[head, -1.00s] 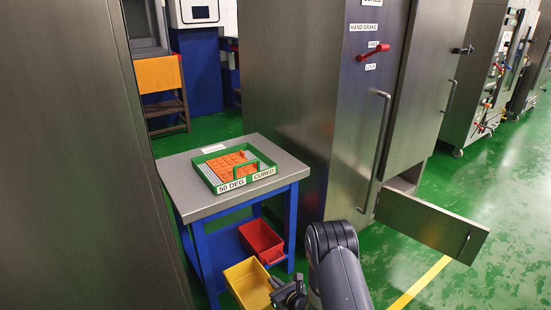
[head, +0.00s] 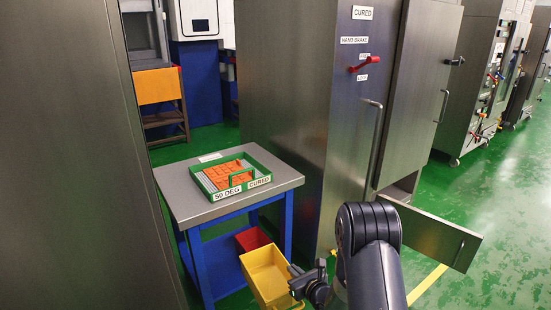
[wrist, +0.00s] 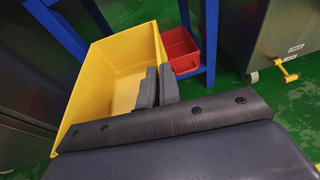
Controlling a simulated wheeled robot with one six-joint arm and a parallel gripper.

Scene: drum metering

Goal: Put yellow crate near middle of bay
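The yellow crate (head: 262,277) is in front of the blue-legged table in the head view, overlapping the red crate (head: 251,239). In the wrist view the yellow crate (wrist: 85,103) fills the left and middle, its open top facing the camera. My gripper (head: 300,282) is at the crate's right side. In the wrist view its dark fingers (wrist: 157,88) are close together at the crate's right wall and look shut on it. The exact contact is partly hidden. The red crate also shows beyond in the wrist view (wrist: 187,65). Which place is the bay is unclear.
The metal-topped table (head: 195,203) carries a green tray (head: 268,172) with orange pieces. A tall steel cabinet (head: 350,130) stands behind my arm. A low flap door (head: 440,235) hangs open at right. Green floor (head: 500,200) is clear at far right.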

